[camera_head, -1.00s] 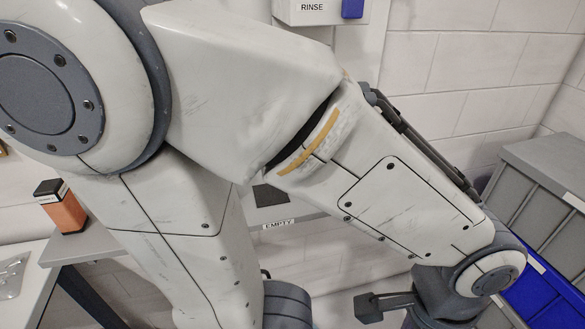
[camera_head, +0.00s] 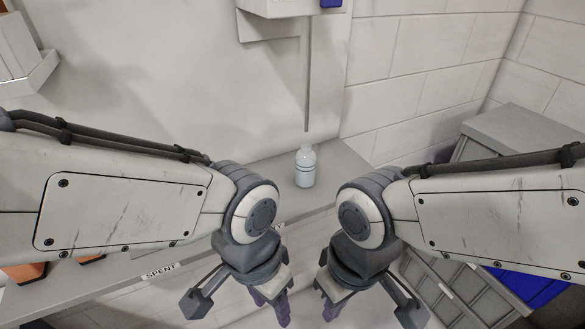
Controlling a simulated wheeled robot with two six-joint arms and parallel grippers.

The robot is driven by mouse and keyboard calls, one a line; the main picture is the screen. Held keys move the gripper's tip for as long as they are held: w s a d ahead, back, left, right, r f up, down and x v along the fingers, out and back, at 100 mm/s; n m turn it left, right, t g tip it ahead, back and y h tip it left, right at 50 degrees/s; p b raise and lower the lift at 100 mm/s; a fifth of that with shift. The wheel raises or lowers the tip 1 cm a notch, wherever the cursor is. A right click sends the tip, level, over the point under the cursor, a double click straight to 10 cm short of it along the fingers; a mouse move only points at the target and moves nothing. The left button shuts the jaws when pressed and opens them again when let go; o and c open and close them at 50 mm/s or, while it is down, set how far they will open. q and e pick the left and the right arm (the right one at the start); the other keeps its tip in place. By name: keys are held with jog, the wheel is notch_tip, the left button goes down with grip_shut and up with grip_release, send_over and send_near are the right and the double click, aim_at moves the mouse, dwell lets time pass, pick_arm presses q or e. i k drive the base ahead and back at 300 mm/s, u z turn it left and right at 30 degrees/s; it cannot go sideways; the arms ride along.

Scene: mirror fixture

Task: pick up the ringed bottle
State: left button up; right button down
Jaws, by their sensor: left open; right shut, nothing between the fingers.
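A pale, whitish bottle (camera_head: 305,168) with thin dark rings around its body stands upright on a grey ledge (camera_head: 340,168) against the wall, near the middle of the view. My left gripper (camera_head: 271,306) is open, lower and nearer to me than the bottle, slightly to its left. My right gripper (camera_head: 331,308) is shut and empty, also below the bottle and slightly to its right. Neither gripper touches the bottle. The tips of both grippers are small and partly hidden by my wrists.
The ledge bears a SPENT label (camera_head: 160,272) at left, with orange items (camera_head: 24,273) partly behind my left arm. A white wall box (camera_head: 282,6) hangs above the bottle. Grey units (camera_head: 530,135) and a blue panel (camera_head: 535,287) are at right.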

aim_at(305, 158)
jog(key=u, duration=0.05)
jog(key=k, duration=0.5)
jog(key=z, duration=1.15)
jog(key=i, duration=0.9)
jog(key=u, duration=2.05)
